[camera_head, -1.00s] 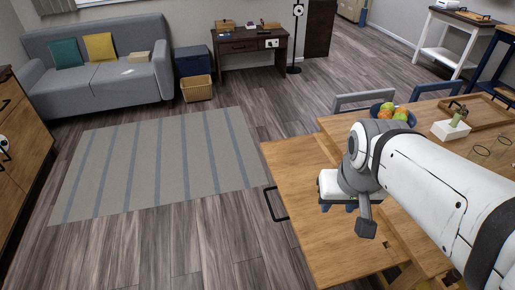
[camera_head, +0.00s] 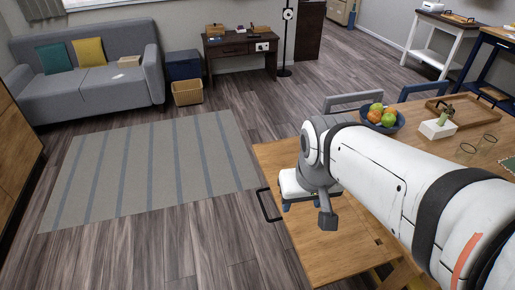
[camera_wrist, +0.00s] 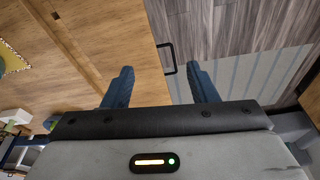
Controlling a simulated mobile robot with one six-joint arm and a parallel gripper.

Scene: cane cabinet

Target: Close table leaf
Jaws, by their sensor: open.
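The wooden table leaf (camera_head: 340,255) extends from the left end of the dining table and lies level. A black bar handle (camera_head: 268,206) is on its left edge. My gripper (camera_head: 301,205) is over the leaf, just right of the handle, with its blue fingers partly hidden behind my wrist. In the wrist view, the two blue fingers of my gripper (camera_wrist: 160,68) are spread apart. The handle (camera_wrist: 167,60) shows between the fingertips, nearer the right one. I cannot tell whether it is touched. Part of the leaf is hidden under my arm.
A fruit bowl (camera_head: 384,121), a wooden tray (camera_head: 472,110), a white planter box (camera_head: 437,129) and glasses (camera_head: 466,151) stand on the table. Chairs (camera_head: 352,100) line its far side. The floor and striped rug (camera_head: 150,168) left of the leaf are clear.

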